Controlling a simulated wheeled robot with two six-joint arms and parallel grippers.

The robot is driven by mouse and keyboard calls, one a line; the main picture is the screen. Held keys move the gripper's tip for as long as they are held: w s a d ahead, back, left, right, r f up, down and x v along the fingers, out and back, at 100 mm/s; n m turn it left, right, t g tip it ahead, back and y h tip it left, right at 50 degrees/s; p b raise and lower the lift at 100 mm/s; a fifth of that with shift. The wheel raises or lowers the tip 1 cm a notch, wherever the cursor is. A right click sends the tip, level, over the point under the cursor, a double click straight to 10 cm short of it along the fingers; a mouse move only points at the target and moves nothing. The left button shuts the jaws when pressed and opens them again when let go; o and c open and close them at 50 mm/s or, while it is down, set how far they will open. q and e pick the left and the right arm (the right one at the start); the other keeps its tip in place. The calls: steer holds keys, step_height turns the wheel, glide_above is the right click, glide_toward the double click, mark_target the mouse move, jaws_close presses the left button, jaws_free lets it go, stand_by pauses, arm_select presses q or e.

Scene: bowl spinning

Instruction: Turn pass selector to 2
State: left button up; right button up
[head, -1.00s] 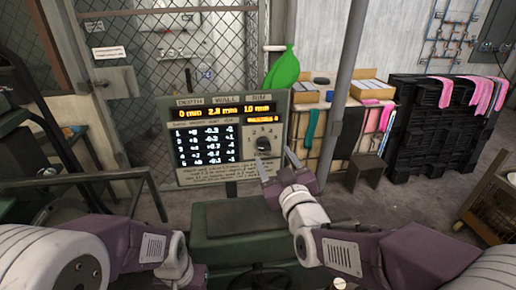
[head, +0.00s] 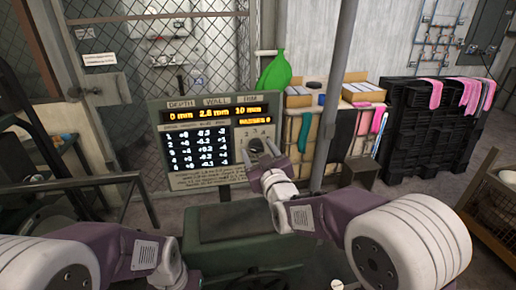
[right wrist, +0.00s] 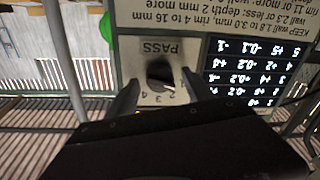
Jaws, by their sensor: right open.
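The pass selector is a dark round knob (head: 255,145) on a pale plate at the right side of the grey-green panel (head: 152,108). It also shows in the right wrist view, upside down, as a black knob (right wrist: 160,72) under the word PASS, with small numbers around it. Which number it points to is not clear. My right gripper (head: 261,154) is open in front of the selector. In the right wrist view its two fingers (right wrist: 160,82) stand on either side of the knob, with gaps visible. Contact cannot be told.
The panel's display (head: 215,114) shows lit readings above a table of numbers. A grey post (head: 333,100) stands just right of the panel. Boxes, a green bag (head: 275,72) and hanging cloths are behind.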

steer(key=shift+r, duration=0.1)
jaws_close()
steer(key=shift+f+m+b, duration=0.3)
steer(key=shift+m+b, duration=0.3)
steer(key=shift+b, duration=0.4)
steer(key=m+b, duration=0.3)
steer(key=shift+b, duration=0.3)
steer(key=shift+r+m+b, duration=0.1)
steer(key=shift+m+b, duration=1.35)
steer(key=shift+m, duration=0.05)
jaws_free()
steer(key=shift+t, duration=0.3)
